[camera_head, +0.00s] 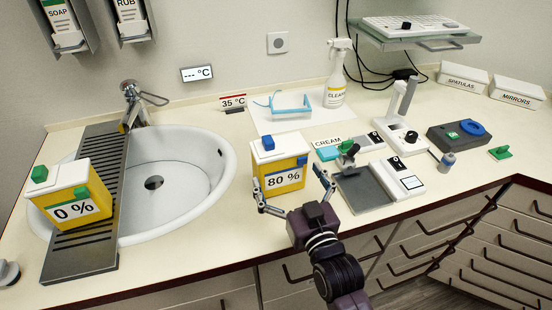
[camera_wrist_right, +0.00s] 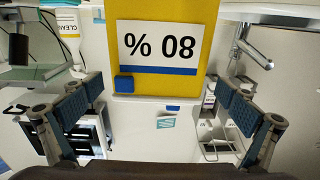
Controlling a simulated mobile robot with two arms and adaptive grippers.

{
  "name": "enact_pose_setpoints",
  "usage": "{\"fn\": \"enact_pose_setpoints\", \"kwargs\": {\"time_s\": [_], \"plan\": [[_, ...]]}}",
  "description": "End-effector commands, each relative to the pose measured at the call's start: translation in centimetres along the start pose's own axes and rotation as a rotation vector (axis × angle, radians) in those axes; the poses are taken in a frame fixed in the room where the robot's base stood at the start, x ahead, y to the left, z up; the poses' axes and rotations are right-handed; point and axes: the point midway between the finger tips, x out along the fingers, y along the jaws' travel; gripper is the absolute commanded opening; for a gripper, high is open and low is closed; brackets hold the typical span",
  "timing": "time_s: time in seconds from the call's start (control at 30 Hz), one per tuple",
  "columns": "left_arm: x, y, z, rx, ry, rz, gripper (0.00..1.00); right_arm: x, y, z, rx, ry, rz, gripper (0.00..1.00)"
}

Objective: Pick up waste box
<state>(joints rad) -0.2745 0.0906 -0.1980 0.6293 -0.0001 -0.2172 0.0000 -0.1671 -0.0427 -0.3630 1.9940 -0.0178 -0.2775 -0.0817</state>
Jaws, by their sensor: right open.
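A yellow and white waste box (camera_head: 279,165) marked "80 %" with a blue block on top stands upright on the counter right of the sink. My right gripper (camera_head: 289,181) is open in front of it, with one finger by its left side and the other out to its right. In the right wrist view, the upside-down box (camera_wrist_right: 160,75) shows between the spread fingers (camera_wrist_right: 158,108); I cannot tell if they touch it. My left gripper is not in view.
The dark rack (camera_head: 85,258) crosses the sink (camera_head: 190,208) under the faucet (camera_head: 135,100). Glasses and a spray bottle (camera_head: 335,80) stand behind.

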Motion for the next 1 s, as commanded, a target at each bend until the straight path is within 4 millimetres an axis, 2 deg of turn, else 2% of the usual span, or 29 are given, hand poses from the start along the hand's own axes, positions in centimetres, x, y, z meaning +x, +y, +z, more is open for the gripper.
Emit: {"fn": "enact_pose_setpoints", "kwargs": {"time_s": [0.1, 0.2, 0.27, 0.37, 0.5, 0.63, 0.8, 1.0], "plan": [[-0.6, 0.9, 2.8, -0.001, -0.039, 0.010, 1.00, 1.3, 0.1, -0.1, 0.001, 0.000, 0.001, 1.00], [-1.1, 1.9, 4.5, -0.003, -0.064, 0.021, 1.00, 2.3, 0.1, -0.1, 0.000, -0.002, 0.001, 1.00], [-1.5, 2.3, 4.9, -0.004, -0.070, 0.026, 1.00, 3.1, 0.2, -0.2, 0.000, -0.002, 0.001, 1.00], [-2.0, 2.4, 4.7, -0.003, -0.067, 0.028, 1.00, 4.5, 0.3, -0.1, 0.000, -0.002, 0.001, 1.00], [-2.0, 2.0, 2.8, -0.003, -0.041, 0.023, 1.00, 6.0, 0.3, 0.1, 0.000, -0.003, 0.001, 1.00], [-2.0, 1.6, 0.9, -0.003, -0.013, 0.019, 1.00, 6.4, 0.3, 0.2, 0.000, -0.002, 0.001, 1.00], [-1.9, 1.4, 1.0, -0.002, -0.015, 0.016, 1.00, 6.4, 0.3, 0.2, 0.000, -0.003, 0.001, 1.00], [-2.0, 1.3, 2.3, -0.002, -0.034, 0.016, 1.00, 6.3, 0.3, 0.2, 0.000, -0.003, 0.001, 0.79]]}}
